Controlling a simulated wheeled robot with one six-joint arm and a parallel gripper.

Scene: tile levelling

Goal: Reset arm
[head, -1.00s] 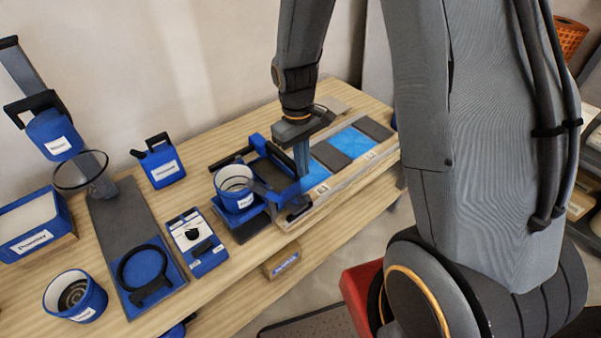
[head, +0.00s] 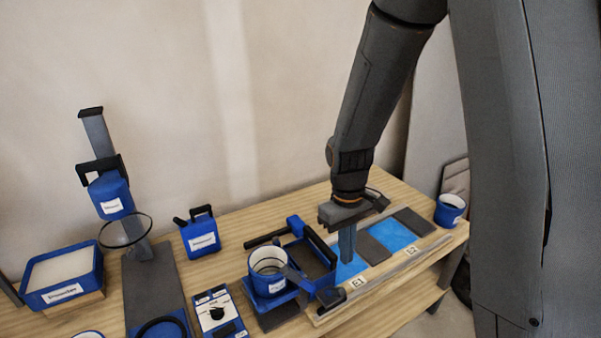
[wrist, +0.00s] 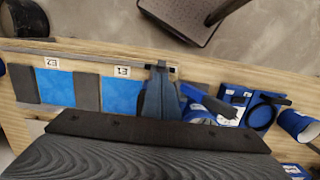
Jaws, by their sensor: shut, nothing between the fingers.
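My gripper (head: 347,243) points down over the bench, just right of the blue and black frame device (head: 318,262). Its fingers are together with nothing between them. In the wrist view my gripper (wrist: 160,92) reaches over the tile board near the label E1. The tile board (head: 390,240) carries dark grey tiles and bright blue patches, with labels E1 and E2 along its front edge. Whether the fingertips touch the board cannot be told.
A white-lined blue cup (head: 269,270) stands left of the frame device. A blue canister (head: 200,235), a stand with a blue container (head: 110,195) and a blue tray (head: 62,275) are further left. Another blue cup (head: 449,209) stands at the bench's right end.

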